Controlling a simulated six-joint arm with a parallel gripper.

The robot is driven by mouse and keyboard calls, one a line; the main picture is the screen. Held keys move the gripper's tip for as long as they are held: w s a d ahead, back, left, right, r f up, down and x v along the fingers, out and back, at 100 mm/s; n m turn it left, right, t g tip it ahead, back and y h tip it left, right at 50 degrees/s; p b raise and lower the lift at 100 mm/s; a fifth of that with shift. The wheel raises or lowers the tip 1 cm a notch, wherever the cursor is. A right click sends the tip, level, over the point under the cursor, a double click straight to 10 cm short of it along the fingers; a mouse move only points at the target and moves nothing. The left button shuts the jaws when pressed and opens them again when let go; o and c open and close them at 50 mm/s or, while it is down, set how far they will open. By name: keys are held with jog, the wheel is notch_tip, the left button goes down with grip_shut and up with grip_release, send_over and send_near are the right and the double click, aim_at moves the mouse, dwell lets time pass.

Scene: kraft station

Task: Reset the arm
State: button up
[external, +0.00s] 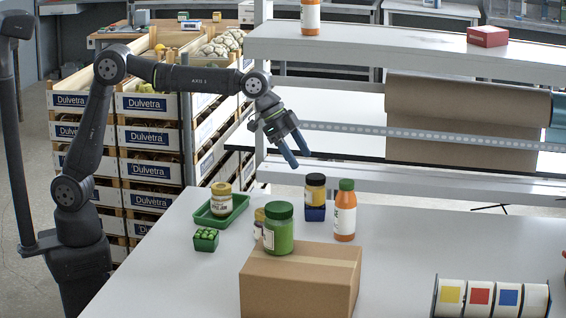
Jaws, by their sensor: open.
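My gripper (295,154) hangs in the air above the back part of the table, at the end of my extended arm. Its blue-tipped fingers point down and to the right. They are apart, and nothing shows between them. The gripper is above and to the left of a dark-lidded yellow jar (315,188) and is not touching it.
Nearby are an orange bottle (345,212), a green tray (240,207) with a jar (221,197), and a small green container (206,241). A shelf (370,52) stands behind. The table's right middle is clear.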

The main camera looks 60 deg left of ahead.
jog(key=s+d+f, duration=0.4)
jog(key=s+d, duration=1.1)
jog(key=s, duration=0.2)
jog(key=w+a+f, duration=0.2)
jog(key=w+f, duration=0.6)
jog(key=w, duration=0.4)
jog(key=shift+o, duration=0.2)
